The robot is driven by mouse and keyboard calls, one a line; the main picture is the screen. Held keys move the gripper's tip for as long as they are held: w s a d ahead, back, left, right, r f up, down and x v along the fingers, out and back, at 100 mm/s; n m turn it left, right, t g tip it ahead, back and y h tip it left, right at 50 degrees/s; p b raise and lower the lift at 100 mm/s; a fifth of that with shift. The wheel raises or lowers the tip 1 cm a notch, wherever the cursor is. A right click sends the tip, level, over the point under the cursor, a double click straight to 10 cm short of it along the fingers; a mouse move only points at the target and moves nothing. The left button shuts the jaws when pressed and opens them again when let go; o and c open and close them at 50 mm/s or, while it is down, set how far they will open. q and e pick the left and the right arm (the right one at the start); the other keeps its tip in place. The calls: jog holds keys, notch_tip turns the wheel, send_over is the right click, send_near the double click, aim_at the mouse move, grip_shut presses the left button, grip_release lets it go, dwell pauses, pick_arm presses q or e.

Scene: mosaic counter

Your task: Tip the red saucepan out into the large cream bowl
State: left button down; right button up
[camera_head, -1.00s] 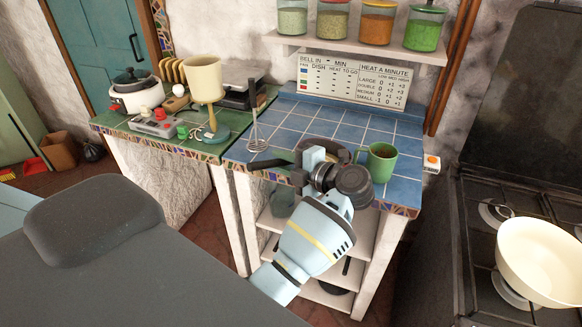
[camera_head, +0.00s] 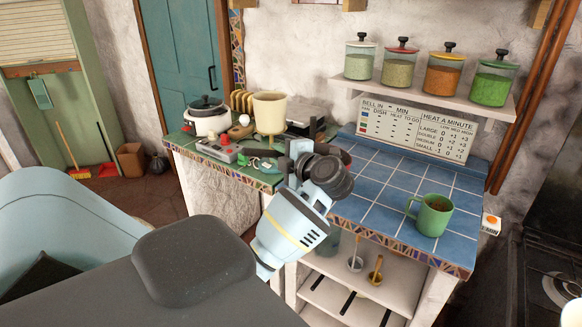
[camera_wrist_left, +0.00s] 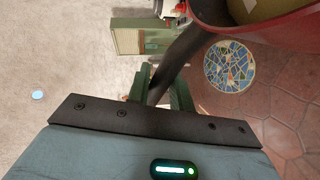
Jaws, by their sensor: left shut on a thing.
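The red saucepan (camera_wrist_left: 262,30) shows at the top right of the left wrist view, with something tan inside it. Its dark handle (camera_wrist_left: 178,62) runs down between the fingers of my left gripper (camera_wrist_left: 162,92), which is shut on it. In the head view my left gripper (camera_head: 300,150) is in front of the join of the green and blue counters, and my wrist hides the pan's body there. The large cream bowl is out of the head view now. My right gripper is not in view.
A green mug (camera_head: 432,215) stands on the blue tiled counter (camera_head: 385,185). The green counter holds a white cooker (camera_head: 206,122), a cream container (camera_head: 270,108) and small items. Spice jars line a shelf (camera_head: 440,95). Part of the stove (camera_head: 552,275) shows at the right.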

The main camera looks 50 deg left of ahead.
pick_arm(q)
jog(key=shift+w+d+r+m+t, duration=0.1)
jog(key=shift+d+m+t, duration=0.1)
jog(key=shift+m+t, duration=0.4)
jog(key=d+f+m+t+h, duration=0.4)
jog(key=d+m+t, duration=0.15)
jog(key=d, duration=0.25)
jog(key=d+f+m+t+h, duration=0.3)
jog(key=d+m+t+h, duration=0.1)
jog(key=d+t, duration=0.25)
jog(key=s+d+f+m+h, duration=0.1)
jog(key=s+d+m+h, duration=0.2)
jog(key=d, duration=0.5)
jog(key=s+d+f+m+t+h, duration=0.1)
jog(key=s+d+f+m+h, duration=0.1)
jog(key=d, duration=0.7)
jog(key=s+m+h, duration=0.1)
jog(key=s+h, duration=0.1)
jog(key=h, duration=0.1)
jog(key=shift+s+t, duration=0.15)
jog(key=shift+t, duration=0.15)
jog(key=shift+f, duration=0.1)
